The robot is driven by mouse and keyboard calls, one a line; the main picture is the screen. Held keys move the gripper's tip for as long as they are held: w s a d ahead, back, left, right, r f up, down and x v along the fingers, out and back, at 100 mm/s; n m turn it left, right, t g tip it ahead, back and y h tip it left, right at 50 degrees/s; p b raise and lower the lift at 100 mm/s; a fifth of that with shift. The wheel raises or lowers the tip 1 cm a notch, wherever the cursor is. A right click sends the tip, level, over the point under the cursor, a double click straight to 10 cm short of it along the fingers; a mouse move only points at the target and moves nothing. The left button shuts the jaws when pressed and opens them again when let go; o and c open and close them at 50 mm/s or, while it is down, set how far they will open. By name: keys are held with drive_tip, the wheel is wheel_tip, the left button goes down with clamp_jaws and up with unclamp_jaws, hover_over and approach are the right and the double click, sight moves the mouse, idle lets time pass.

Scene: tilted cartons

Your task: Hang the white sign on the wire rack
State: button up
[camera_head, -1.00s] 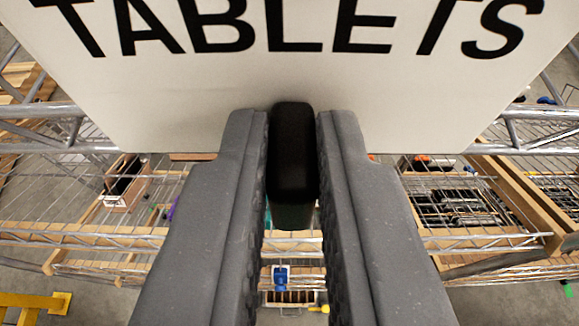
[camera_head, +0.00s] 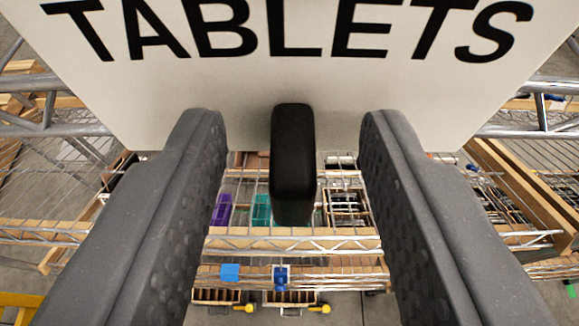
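The white sign (camera_head: 250,100) with black letters reading "TABLETS" fills the top of the view. A black block-like handle (camera_head: 293,160) stands out from its lower middle. My gripper (camera_head: 293,125) is open, with one grey finger on each side of the handle and a clear gap on both sides. The wire rack (camera_head: 290,243) shows below and behind the sign, with silver rails and wire shelves. The sign hides part of the rack, and its upper edge is out of view. I cannot tell whether the sign touches the rack's rail.
Purple (camera_head: 222,209) and teal (camera_head: 262,210) items lie in the rack between the fingers. Blue tags (camera_head: 281,278) and small wooden boxes (camera_head: 290,297) are lower down. A wooden beam (camera_head: 525,195) runs at the right. Yellow parts (camera_head: 20,305) show at bottom left.

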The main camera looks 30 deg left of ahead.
drive_tip(key=shift+s+d, duration=0.1)
drive_tip(key=shift+s, duration=0.05)
drive_tip(key=b+v, duration=0.3)
drive_tip(key=v, duration=1)
drive_tip(key=d+f+m+t+h+b, duration=0.1)
drive_tip(key=d+f+m+h+b, duration=0.1)
drive_tip(key=d, duration=0.7)
drive_tip(key=d+f+m+t+h+b, duration=0.1)
drive_tip(key=d+f+m+h+b, duration=0.1)
drive_tip(key=d+f+b, duration=0.3)
drive_tip(key=d+f+m+t+h+b, duration=0.1)
drive_tip(key=d+b, duration=0.4)
drive_tip(key=d, duration=0.9)
wheel_tip(320, 180, down, 3)
drive_tip(key=shift+s+r+m+t+h, duration=0.15)
drive_tip(key=shift+s+m+t+h, duration=0.35)
drive_tip(key=shift+h, duration=0.6)
